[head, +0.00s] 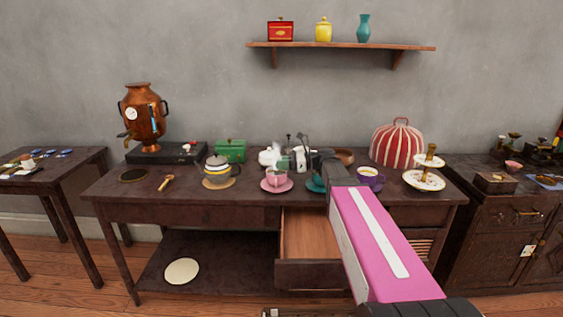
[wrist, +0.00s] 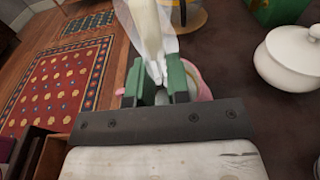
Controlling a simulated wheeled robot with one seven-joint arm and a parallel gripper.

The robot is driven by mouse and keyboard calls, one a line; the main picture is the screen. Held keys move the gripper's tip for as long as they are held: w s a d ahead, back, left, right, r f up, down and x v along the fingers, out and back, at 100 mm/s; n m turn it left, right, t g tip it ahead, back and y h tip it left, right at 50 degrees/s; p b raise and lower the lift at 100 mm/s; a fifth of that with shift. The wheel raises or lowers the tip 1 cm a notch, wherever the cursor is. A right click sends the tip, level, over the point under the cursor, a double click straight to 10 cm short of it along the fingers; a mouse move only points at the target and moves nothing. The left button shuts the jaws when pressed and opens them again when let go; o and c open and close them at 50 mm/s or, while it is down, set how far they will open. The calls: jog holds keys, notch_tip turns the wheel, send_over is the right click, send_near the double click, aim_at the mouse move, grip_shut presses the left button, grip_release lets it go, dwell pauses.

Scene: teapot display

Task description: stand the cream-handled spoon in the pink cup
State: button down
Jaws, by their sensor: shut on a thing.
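My gripper (wrist: 163,86) is shut on the cream-handled spoon (wrist: 148,30), whose pale handle rises between the green fingertips in the wrist view. The spoon's lower end is hidden by the fingers. The pink cup (head: 276,176) sits on a pink saucer on the long table in the head view. Part of the pink cup (wrist: 204,88) shows just behind and beside the fingers in the wrist view. I cannot tell whether the spoon is inside the cup or above it. In the head view my arm hides much of the gripper.
A white teapot (wrist: 289,57) stands close to the right in the wrist view. A striped teapot (head: 217,168) is left of the cup, and a purple cup (head: 370,178) is to its right. An open drawer (head: 309,236) juts out below the table (head: 142,195).

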dwell(0.3)
jog(key=c, duration=1)
grip_release()
jog(key=s+a+r, duration=0.8)
jog(key=r, duration=0.3)
jog(key=shift+s, duration=0.15)
jog(key=shift+a+f, duration=0.1)
